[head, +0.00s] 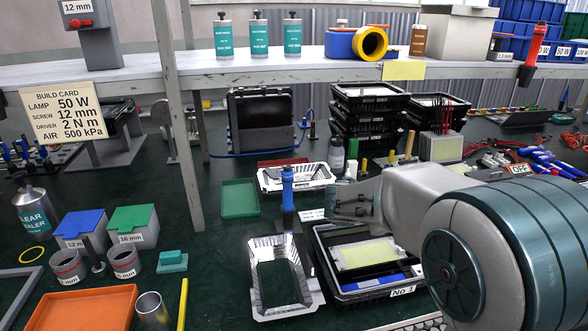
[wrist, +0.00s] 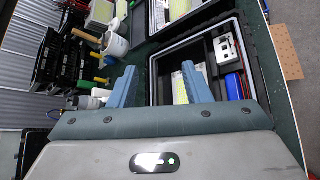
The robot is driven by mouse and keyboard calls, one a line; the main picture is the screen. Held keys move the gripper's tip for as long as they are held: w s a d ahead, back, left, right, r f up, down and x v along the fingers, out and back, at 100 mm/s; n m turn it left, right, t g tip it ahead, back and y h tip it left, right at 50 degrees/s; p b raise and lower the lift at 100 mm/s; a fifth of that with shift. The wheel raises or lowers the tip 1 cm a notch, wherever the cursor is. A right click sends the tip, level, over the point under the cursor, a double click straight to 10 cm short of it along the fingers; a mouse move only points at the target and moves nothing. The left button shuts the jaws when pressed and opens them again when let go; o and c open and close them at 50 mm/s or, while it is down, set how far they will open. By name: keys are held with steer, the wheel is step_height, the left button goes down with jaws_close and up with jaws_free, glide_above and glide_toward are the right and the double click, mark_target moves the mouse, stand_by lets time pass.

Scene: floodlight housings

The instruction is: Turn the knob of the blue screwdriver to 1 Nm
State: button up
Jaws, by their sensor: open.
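The blue screwdriver (head: 287,190) stands upright near the middle of the head view, behind the silver housing. Its knob setting is too small to read. My gripper (head: 340,205) is just to the right of it in that view, apart from it, with its fingers toward the left. In the wrist view my gripper (wrist: 157,85) has its two blue-grey fingers spread with nothing held between them. I cannot make out the screwdriver in the wrist view.
An empty silver housing (head: 257,306) and a black-framed housing marked No 1 (head: 318,262) lie close below my gripper. Black housings (head: 368,120) are stacked behind. A shelf post (head: 182,130) stands at left. A build card (head: 62,112) reads driver 2 N m.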

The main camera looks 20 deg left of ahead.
steer(key=w+a+f+n+t+y, duration=0.1)
steer(key=w+a+n+t, duration=0.15)
steer(key=a, duration=0.45)
steer(key=w+a+n+t+y, duration=0.1)
steer(key=w+a+n+t, duration=0.1)
steer(key=a+n, duration=0.3)
steer(key=n+t+y, duration=0.3)
steer(key=n+y, duration=0.3)
steer(key=n, duration=0.3)
glide_toward(286, 169)
steer(key=w, duration=0.3)
steer(key=w+p, duration=0.1)
steer(key=w, duration=0.3)
steer(key=w+p, duration=0.1)
steer(key=w, duration=0.3)
steer(key=shift+w+a, duration=0.25)
steer(key=shift+a, duration=0.15)
jaws_close()
